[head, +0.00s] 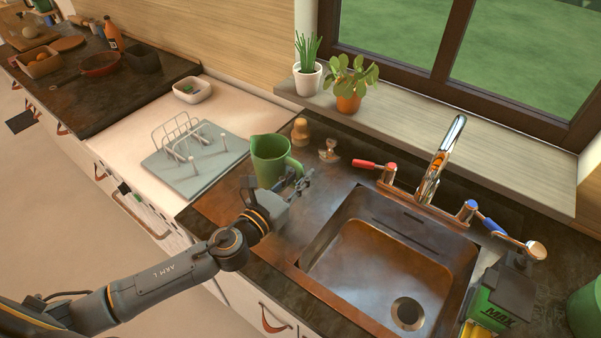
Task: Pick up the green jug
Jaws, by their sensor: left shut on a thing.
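The green jug (268,156) stands upright on the dark counter, left of the sink, in the head view. Its handle side faces right, toward my gripper. My left gripper (300,181) reaches in from the lower left and is shut on the jug at its right side, by the handle. The fingers and the wrist hide the jug's lower right part. I cannot tell whether the jug's base touches the counter.
The sink (345,215) lies right of the jug, with a faucet (438,160) behind it. A wooden shaker (300,130) stands close behind the jug. A dish rack (180,140) on a grey mat is to the left. Potted plants (349,100) stand on the sill.

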